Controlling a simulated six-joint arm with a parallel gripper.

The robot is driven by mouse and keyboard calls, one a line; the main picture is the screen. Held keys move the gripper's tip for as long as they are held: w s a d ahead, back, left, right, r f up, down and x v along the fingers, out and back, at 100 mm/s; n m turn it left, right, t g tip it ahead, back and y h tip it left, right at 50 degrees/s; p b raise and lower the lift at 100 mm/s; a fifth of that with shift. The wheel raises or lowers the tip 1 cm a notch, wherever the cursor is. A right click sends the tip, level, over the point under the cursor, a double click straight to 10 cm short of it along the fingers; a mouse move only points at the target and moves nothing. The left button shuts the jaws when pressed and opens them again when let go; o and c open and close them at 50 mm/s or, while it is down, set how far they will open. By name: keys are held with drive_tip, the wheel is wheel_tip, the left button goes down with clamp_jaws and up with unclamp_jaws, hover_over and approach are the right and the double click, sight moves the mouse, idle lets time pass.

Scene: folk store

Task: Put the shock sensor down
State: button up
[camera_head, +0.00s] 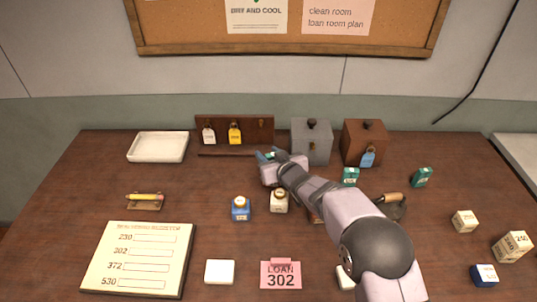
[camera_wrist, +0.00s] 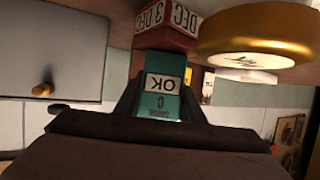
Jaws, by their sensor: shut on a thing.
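Two similar teal blocks stand on the table, one behind my arm (camera_head: 350,176) and one farther right (camera_head: 422,177).
A white tray (camera_head: 157,147) lies at the back left. A tag rack (camera_head: 255,126), grey box (camera_head: 311,146) and brown box (camera_head: 363,130) stand at the back. Blue (camera_head: 240,210) and cream (camera_head: 279,203) items stand near my arm. A pink LOAN 302 card (camera_head: 281,280) lies in front.

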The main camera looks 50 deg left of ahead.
drive_tip(key=o, duration=1.1)
drive_tip(key=shift+f, duration=0.1)
drive_tip(key=shift+r, duration=0.2)
drive_tip(key=shift+b+v, duration=1.25)
drive_tip(key=shift+v, duration=4.75)
